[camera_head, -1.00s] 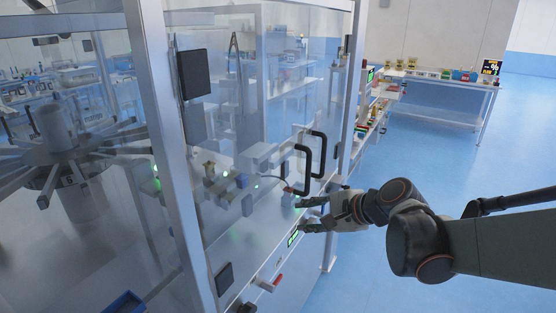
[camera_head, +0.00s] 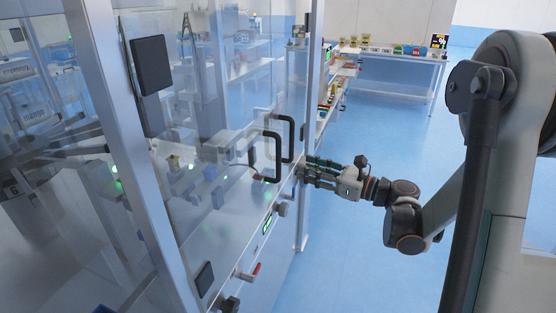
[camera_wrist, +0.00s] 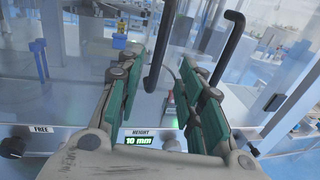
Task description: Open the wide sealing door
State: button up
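The clear sealing door (camera_head: 215,130) stands in a metal frame and looks closed. Two black bar handles show at its right part, a nearer one (camera_head: 269,160) and a farther one (camera_head: 290,140); I cannot tell which belongs to the wide door. My gripper (camera_head: 306,172) is just right of and below the handles, pointing left. In the wrist view my gripper (camera_wrist: 158,95) is open, its green-padded fingers apart with nothing clamped. One handle (camera_wrist: 160,50) shows between the fingers, seemingly ahead of them; another (camera_wrist: 228,48) shows beyond the right finger.
A lit green display (camera_wrist: 139,141) reading "10 mm" sits on the machine's front rail, with knobs and a red-handled lever (camera_head: 254,271). A black block (camera_head: 151,65) is on the panel. Shelves and a table (camera_head: 400,58) stand behind. Blue floor (camera_head: 350,240) is clear.

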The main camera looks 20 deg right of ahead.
jog(key=b, duration=0.2)
send_over(278, 175)
jog(key=shift+w+d, duration=0.2)
jog(key=shift+w, duration=0.2)
jog(key=shift+c, duration=0.4)
grip_shut()
